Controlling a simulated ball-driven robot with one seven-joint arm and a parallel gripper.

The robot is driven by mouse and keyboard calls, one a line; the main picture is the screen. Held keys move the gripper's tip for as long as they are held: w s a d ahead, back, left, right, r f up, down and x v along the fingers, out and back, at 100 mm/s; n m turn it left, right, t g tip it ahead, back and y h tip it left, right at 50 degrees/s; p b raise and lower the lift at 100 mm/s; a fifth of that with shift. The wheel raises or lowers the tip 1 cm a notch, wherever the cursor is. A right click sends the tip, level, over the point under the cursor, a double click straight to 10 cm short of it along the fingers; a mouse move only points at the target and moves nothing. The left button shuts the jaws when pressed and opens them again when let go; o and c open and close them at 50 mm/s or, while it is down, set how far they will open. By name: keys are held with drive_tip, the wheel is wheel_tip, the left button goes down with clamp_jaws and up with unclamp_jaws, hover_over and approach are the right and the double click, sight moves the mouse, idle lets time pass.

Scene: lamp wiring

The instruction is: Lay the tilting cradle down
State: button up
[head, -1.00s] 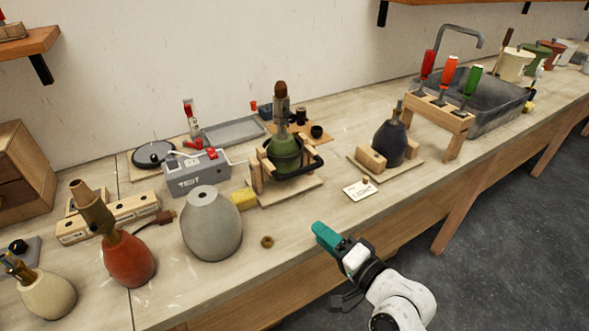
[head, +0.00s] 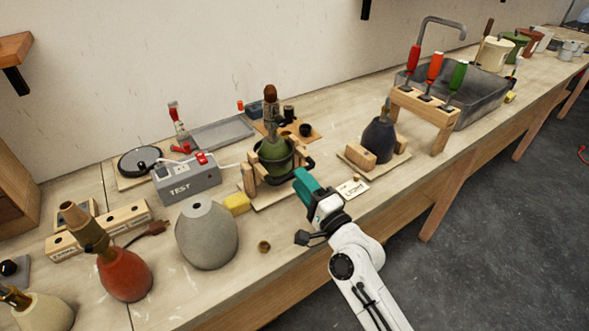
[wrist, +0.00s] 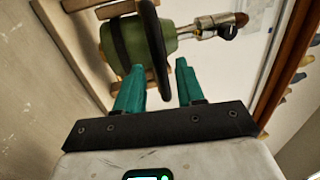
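The tilting cradle (head: 249,181) stands upright on a wooden board, with wooden posts and a black hoop (head: 307,163) around a green lamp body (head: 273,150). The lamp has a metal neck and a brown top that point up. In the wrist view, the black hoop (wrist: 153,45) and green body (wrist: 120,42) are just ahead of the fingertips. My gripper (head: 301,177) is at the front right of the cradle. In the wrist view my gripper (wrist: 160,78) has its teal fingers apart, with the hoop's near end appearing between them. I cannot tell whether they touch it.
A grey lamp body (head: 207,238) and a yellow sponge (head: 237,203) stand left of the cradle, with a grey test box (head: 187,180) behind. A dark lamp body (head: 379,138) on a stand and a card (head: 350,190) are to the right. The bench front edge is close.

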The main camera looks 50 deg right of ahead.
sight(280, 160)
drive_tip(key=shift+x, duration=1.75)
drive_tip(key=shift+c, duration=0.3)
clamp_jaws()
